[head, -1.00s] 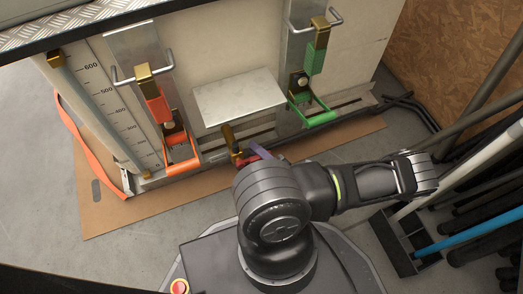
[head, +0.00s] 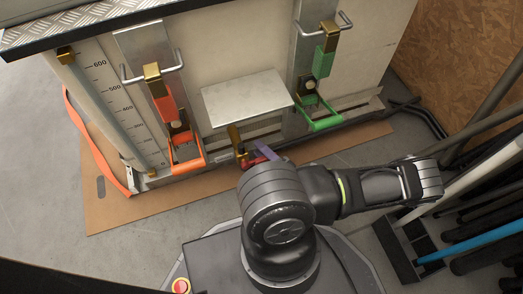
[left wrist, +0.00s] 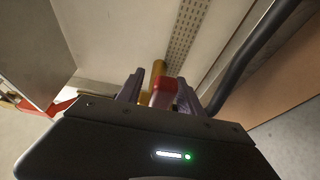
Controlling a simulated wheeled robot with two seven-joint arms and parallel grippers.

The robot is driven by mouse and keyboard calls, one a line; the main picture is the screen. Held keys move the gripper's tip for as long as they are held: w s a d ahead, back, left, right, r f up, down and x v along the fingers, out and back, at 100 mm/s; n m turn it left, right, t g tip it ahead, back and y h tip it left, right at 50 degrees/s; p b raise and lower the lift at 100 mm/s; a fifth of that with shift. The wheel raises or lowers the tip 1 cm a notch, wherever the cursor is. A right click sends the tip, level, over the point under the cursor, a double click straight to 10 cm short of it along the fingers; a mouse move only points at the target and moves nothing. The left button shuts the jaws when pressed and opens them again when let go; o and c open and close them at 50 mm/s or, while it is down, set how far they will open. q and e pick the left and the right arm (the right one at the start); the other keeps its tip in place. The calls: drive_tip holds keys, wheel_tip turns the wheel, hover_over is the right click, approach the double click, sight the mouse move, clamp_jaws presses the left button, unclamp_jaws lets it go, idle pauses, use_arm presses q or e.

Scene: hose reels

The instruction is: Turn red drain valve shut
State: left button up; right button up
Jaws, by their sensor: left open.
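The red drain valve handle (head: 252,160) shows low at the front of the cabinet, beside a brass fitting (head: 234,136), partly hidden by my arm. In the head view only a purple fingertip of the left gripper (head: 265,148) shows beyond my arm. My right gripper is not in view.
A grey box-like cover (head: 245,97) juts out above the valve. An orange lever (head: 187,164) is to its left and a green lever (head: 322,122) to its right. Black hoses (head: 410,112) and a rack of poles (head: 405,245) stand at the right.

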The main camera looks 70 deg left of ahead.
use_arm(q)
wheel_tip(320, 180, up, 10)
drive_tip(key=p, duration=0.5)
drive_tip(key=w+d+r+p, duration=0.2)
drive_tip(key=d, duration=0.6)
drive_tip(key=shift+r+p, duration=0.35)
drive_tip(key=shift+r, duration=0.05)
idle(0.4)
drive_tip(key=shift+d, duration=0.1)
drive_tip(key=shift+c, duration=0.3)
